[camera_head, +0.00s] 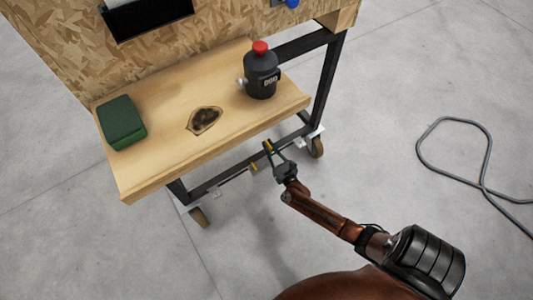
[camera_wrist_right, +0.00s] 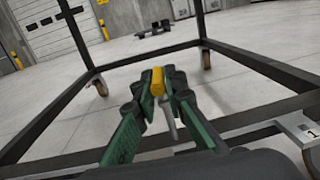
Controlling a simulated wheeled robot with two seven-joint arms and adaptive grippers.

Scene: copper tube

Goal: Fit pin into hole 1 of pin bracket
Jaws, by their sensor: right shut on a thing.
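My right gripper (camera_head: 265,158) reaches to the lower frame of the workbench. In the right wrist view its green fingers (camera_wrist_right: 157,90) are shut on the yellow head of a pin (camera_wrist_right: 158,81). A grey shaft (camera_wrist_right: 171,128) shows below the yellow head, between the fingers. A grey metal bracket plate (camera_wrist_right: 296,124) marked "1" sits on the dark frame at the lower right, apart from the pin. Its hole is not clearly visible. Two small yellow spots show by the gripper in the head view; I cannot tell which is the held pin. My left gripper is out of view.
The wooden workbench (camera_head: 165,156) holds a green box (camera_head: 122,123) and a dark bottle with a red cap (camera_head: 262,75). Its dark frame bars (camera_wrist_right: 258,66) surround the gripper. Castors (camera_head: 317,148) stand below. A grey hose (camera_head: 484,148) lies on otherwise open floor.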

